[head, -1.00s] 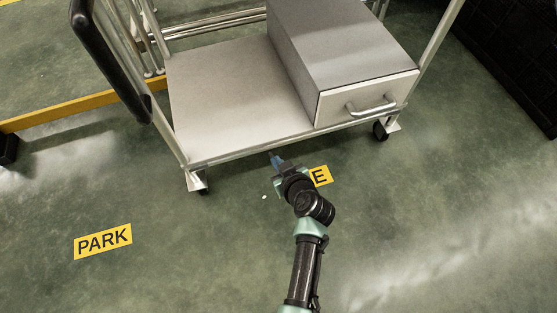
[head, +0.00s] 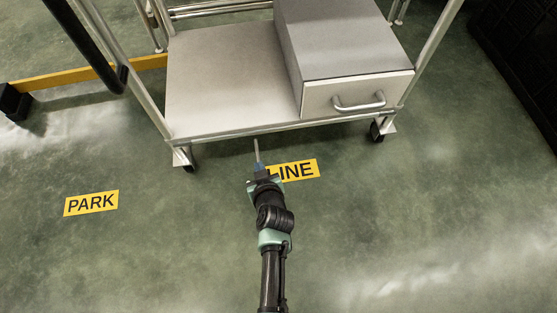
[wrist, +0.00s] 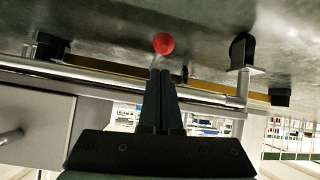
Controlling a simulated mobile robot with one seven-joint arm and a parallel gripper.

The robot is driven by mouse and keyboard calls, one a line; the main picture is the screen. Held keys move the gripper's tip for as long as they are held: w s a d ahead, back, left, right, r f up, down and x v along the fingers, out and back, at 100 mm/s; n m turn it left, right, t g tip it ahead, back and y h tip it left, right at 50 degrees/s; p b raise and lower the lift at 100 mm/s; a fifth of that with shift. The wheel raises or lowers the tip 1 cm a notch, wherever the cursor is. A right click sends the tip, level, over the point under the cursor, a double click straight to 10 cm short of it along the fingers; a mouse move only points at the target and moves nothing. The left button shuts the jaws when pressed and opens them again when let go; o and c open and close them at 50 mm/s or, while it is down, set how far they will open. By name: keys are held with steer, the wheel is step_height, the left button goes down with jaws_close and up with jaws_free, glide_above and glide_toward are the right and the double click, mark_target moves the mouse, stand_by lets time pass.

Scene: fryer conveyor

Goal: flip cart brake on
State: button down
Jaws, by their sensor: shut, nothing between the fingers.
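The cart has a flat silver deck (head: 225,70) with a drawer box on its right. A thin grey rod (head: 257,150) shows below the deck's front edge, just beyond my gripper (head: 259,166). In the wrist view a red ball knob (wrist: 164,43) sits right at the tips of my gripper (wrist: 160,72). The knob is not visible in the head view. My gripper's fingers are together with nothing between them. I cannot tell whether they touch the knob or how the knob joins the rod.
The drawer box (head: 350,50) has a bar handle (head: 358,103). Casters stand at the cart's front left (head: 187,158) and front right (head: 378,131). Yellow PARK (head: 91,203) and LINE (head: 293,170) labels lie on the floor. A yellow floor rail (head: 85,80) is at left. The front floor is open.

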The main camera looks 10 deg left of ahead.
steer(key=f+b, duration=0.2)
steer(key=s+f+b, duration=0.1)
steer(key=f+b, duration=0.1)
steer(key=f, duration=0.1)
steer(key=shift+f+b, duration=0.3)
steer(key=shift+d, duration=0.15)
steer(key=r+p, duration=0.1)
steer(key=r, duration=0.1)
steer(key=w+r+p, duration=0.1)
steer(key=r+p, duration=0.1)
steer(key=a+r+p, duration=0.1)
steer(key=r, duration=0.1)
steer(key=shift+w+r, duration=0.2)
steer(key=s+d+f, duration=0.2)
steer(key=s+d, duration=0.1)
steer(key=s, duration=0.6)
steer(key=shift+f+p, duration=0.35)
